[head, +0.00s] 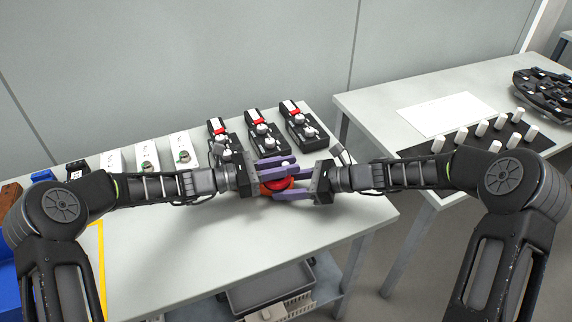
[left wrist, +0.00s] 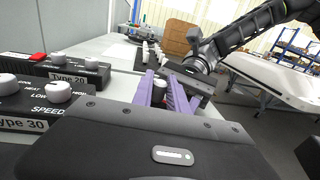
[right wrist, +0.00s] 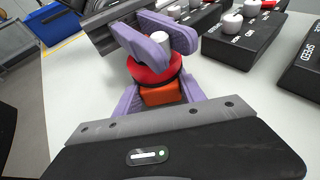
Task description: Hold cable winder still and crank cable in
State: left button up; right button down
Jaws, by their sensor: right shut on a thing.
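The cable winder is a red disc (head: 279,184) on an orange body (right wrist: 160,93), with a white crank knob (right wrist: 160,38) on top. It is between my two grippers, over the front right part of the table. My right gripper (head: 292,182) comes in from the right and is shut on the orange body; its purple fingers flank the body in the right wrist view. My left gripper (head: 278,167) is higher, above the disc. Its fingers stand apart on either side of the white knob; contact is hard to see. The knob also shows between purple fingers in the left wrist view (left wrist: 160,86). No cable is clearly visible.
Black control boxes with white knobs and red switches (head: 265,138) stand close behind the grippers. White boxes (head: 147,155) stand further left on the white table (head: 200,255). A second table (head: 375,100) at right bears a dark mat with several white pegs (head: 478,132).

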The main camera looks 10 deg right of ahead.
pick_arm(q)
jog(key=o, duration=0.4)
jog(key=a, duration=0.4)
jog(key=s+a, duration=0.1)
jog(key=a, duration=0.3)
jog(key=s+a, duration=0.1)
jog(key=a, duration=0.2)
jog(key=shift+s+a, duration=0.1)
jog(key=shift+a, duration=0.3)
pick_arm(e)
jog(key=c, duration=0.6)
grip_release()
jog(key=v, duration=1.2)
